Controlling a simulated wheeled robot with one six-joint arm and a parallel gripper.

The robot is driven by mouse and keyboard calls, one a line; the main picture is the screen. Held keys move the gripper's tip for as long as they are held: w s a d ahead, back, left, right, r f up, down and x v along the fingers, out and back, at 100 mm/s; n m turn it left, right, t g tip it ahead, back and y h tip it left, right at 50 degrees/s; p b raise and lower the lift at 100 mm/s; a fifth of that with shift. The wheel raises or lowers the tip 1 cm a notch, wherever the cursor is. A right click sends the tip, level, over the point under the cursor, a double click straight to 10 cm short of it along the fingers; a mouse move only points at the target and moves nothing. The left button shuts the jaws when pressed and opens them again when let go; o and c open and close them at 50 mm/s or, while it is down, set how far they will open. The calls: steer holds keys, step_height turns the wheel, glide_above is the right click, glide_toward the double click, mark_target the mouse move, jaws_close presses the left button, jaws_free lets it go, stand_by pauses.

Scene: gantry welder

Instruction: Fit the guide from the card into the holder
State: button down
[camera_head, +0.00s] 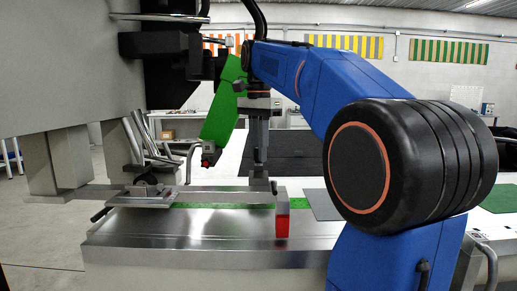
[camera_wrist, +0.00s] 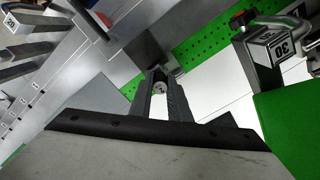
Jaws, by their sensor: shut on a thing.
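My gripper (camera_wrist: 160,84) points down at the bench and is shut on a small round light-grey piece (camera_wrist: 160,88) with a dark middle, seemingly the guide. In the head view my gripper (camera_head: 259,160) hangs just above the bench, behind a long grey bar; its tips are partly hidden. A white sheet (camera_wrist: 222,82), possibly the card, lies below and right of my fingers in the wrist view. I cannot tell for sure which part is the holder.
The bar (camera_head: 225,198) ends in a red block (camera_head: 283,222) over the steel bench front (camera_head: 190,235). A green perforated strip (camera_wrist: 205,42) runs along the bench. Grey blocks marked 20 (camera_wrist: 22,27) are upper left. A green panel (camera_wrist: 285,125) is close on the right.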

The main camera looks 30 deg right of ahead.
steer(key=shift+f, duration=0.5)
steer(key=c, duration=1.6)
jaws_free()
steer(key=shift+r, duration=3.75)
